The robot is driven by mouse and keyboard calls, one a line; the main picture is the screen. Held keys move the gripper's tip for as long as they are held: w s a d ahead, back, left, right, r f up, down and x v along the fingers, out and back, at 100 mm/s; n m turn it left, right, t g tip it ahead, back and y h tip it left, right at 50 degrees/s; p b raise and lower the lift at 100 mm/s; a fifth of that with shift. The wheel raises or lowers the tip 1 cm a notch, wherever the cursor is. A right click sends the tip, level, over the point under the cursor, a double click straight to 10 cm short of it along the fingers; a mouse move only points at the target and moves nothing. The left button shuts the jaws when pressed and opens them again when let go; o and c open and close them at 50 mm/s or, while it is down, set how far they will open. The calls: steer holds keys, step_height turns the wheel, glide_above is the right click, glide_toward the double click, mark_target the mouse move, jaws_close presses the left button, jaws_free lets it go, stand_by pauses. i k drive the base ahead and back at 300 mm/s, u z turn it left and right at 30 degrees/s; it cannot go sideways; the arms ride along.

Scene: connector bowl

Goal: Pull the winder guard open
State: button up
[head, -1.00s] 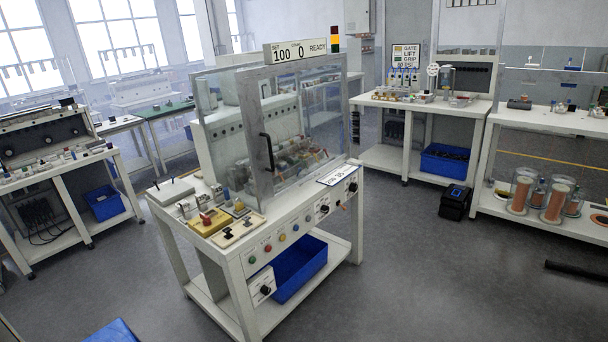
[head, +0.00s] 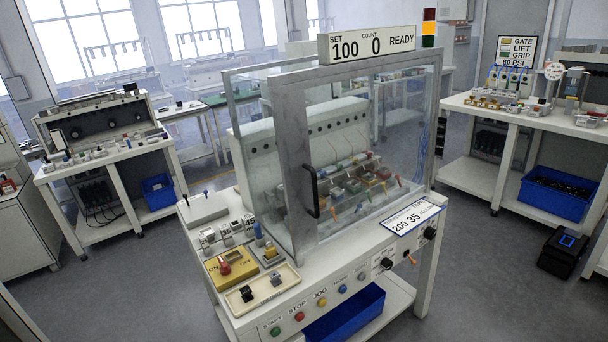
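The winder guard (head: 352,150) is a clear panel in a grey metal frame on the front of the winder bench in the middle of the head view. It appears shut across the front of the machine. Its black upright handle (head: 312,191) is on the left part of the frame. Behind the clear panel are several coloured spools and small parts (head: 360,185). A display (head: 370,44) above the guard reads SET 100, COUNT 0, READY. My gripper is not in the picture, so its place relative to the handle cannot be seen.
The bench front has a switch box (head: 232,265), coloured buttons and knobs (head: 321,302), and a 200 35 label plate (head: 408,216). A blue bin (head: 345,315) is below. Other benches stand left (head: 110,160) and right (head: 535,120). Grey floor (head: 120,285) is open at left.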

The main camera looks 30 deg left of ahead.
mark_target(303, 176)
steer(key=u, duration=0.1)
steer(key=i, duration=1)
steer(key=u, duration=0.15)
